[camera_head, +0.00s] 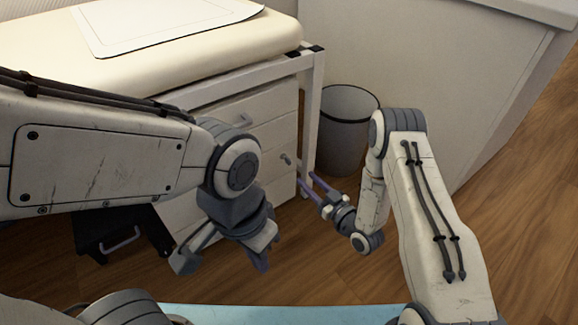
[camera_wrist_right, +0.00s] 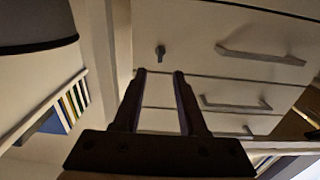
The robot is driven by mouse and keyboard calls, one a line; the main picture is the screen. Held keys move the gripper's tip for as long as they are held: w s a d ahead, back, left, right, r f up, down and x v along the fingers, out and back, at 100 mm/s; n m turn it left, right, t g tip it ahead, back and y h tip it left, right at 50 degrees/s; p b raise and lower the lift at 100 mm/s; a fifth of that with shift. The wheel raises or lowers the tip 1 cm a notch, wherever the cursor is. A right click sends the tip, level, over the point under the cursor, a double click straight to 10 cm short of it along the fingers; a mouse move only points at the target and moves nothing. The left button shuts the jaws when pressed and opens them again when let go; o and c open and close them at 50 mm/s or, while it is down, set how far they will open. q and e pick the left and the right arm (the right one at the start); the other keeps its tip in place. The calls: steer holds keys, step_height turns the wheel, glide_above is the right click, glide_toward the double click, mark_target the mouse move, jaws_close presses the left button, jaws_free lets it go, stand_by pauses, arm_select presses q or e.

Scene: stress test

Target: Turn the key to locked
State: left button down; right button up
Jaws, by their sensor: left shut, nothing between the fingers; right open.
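The key is a small grey piece on the front of the white drawer cabinet, near its right edge in the head view (camera_head: 286,159). In the right wrist view the key (camera_wrist_right: 160,52) stands out from the pale panel just beyond the fingertips. My right gripper (camera_head: 311,184) is open, its two purple fingers pointing at the cabinet, and it is apart from the key. In the wrist view the gap between its fingers (camera_wrist_right: 159,73) lines up with the key. My left gripper (camera_head: 256,255) is shut and empty, low in front of the cabinet. Any lock markings are too small to tell.
The cabinet (camera_head: 236,119) stands under a padded table (camera_head: 200,52) with a white leg (camera_head: 312,115) beside the key. A grey bin (camera_head: 342,145) stands to the right. Drawer handles (camera_wrist_right: 262,55) stick out near the key. Wooden floor (camera_head: 520,215) is open at right.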

mark_target(290, 163)
steer(key=b+x, duration=0.4)
steer(key=x, duration=0.4)
steer(key=shift+w+a+f, duration=0.15)
steer(key=shift+w+a, duration=0.05)
steer(key=shift+w+a+b, duration=0.35)
steer(key=shift+w+a, duration=0.05)
steer(key=shift+w, duration=0.2)
jaws_close()
